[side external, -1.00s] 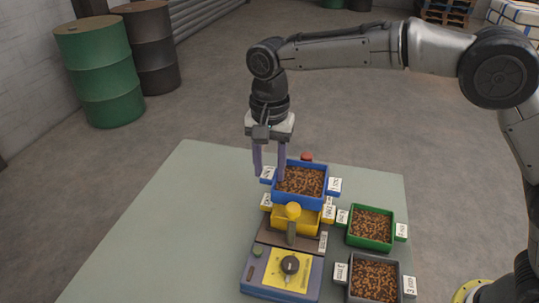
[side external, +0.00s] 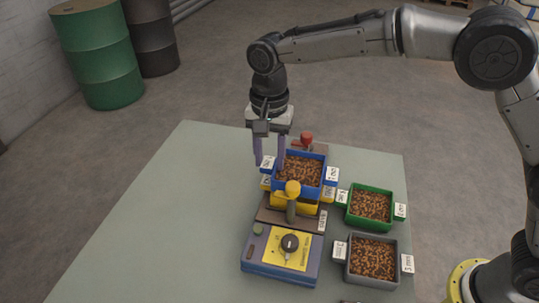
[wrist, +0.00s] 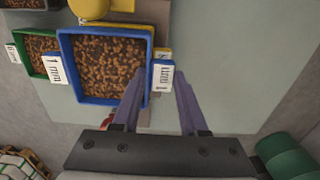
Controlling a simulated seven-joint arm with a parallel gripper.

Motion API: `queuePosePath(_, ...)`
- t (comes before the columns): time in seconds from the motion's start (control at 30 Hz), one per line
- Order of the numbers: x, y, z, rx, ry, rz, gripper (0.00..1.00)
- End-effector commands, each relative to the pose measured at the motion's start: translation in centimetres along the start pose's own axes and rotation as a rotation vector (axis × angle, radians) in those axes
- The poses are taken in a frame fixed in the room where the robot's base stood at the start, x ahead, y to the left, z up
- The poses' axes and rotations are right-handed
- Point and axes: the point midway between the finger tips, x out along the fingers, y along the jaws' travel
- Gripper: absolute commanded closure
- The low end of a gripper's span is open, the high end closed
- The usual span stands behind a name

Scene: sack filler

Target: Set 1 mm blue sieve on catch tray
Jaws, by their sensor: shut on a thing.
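The 1 mm blue sieve (side external: 300,188), full of brown pellets, sits level directly above the yellow catch tray (side external: 292,207) on the machine. In the side view I cannot tell whether it touches the tray or hangs slightly above it. The sieve also shows in the wrist view (wrist: 105,101), with white 1 mm tags at both sides. My gripper (side external: 268,165) points down at the sieve's left side, shut on its tagged handle; it also shows in the wrist view (wrist: 160,95). The sieve hides most of the tray.
A green sieve (side external: 370,222) and a grey sieve (side external: 371,279), both with pellets, stand to the right. A yellow-knobbed lever (side external: 292,200) rises close in front of the sieve. A red knob (side external: 306,138) is behind it. The table's left side is clear.

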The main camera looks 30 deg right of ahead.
Motion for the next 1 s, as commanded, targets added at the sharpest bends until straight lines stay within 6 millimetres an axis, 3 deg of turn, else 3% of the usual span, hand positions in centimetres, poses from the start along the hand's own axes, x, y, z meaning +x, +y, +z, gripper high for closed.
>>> queuePosePath(1.0,0.58,-0.01,0.04,0.0,0.0,-0.001,1.0)
